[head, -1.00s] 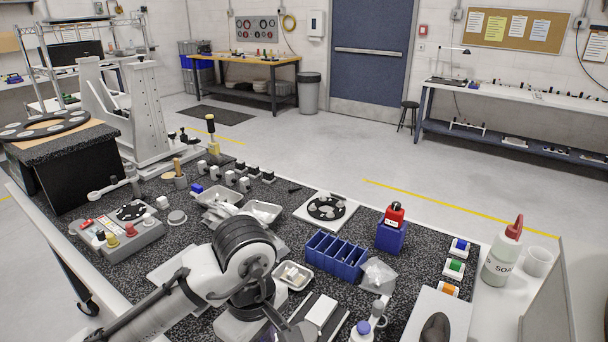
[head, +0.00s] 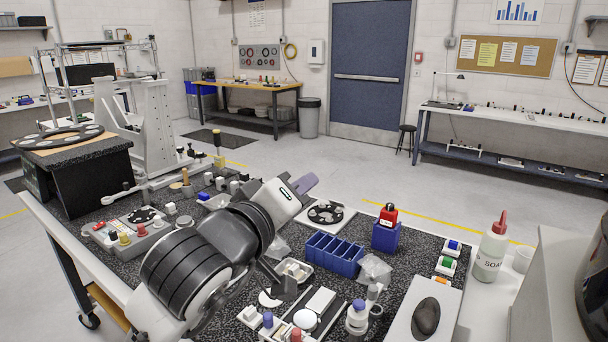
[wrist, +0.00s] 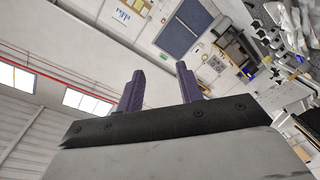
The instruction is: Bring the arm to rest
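My arm reaches over the black speckled workbench (head: 475,228) from the lower left of the head view. My gripper (head: 305,183) is raised above the bench and points up and to the right, away from my body. In the wrist view, my gripper (wrist: 160,69) shows two purple fingers standing apart, with nothing between them. Behind the fingers are the wall, the blue door (wrist: 182,33) and the ceiling, strongly tilted. The fingers touch nothing that I can see. My arm hides part of the bench's left middle.
Below and right of the gripper are a white plate with a black disc (head: 338,224), a blue divided bin (head: 335,256) and a red-topped blue block (head: 386,236). A soap bottle (head: 490,252) stands at right. Left is a grey upright fixture (head: 152,120). The air around the gripper looks clear.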

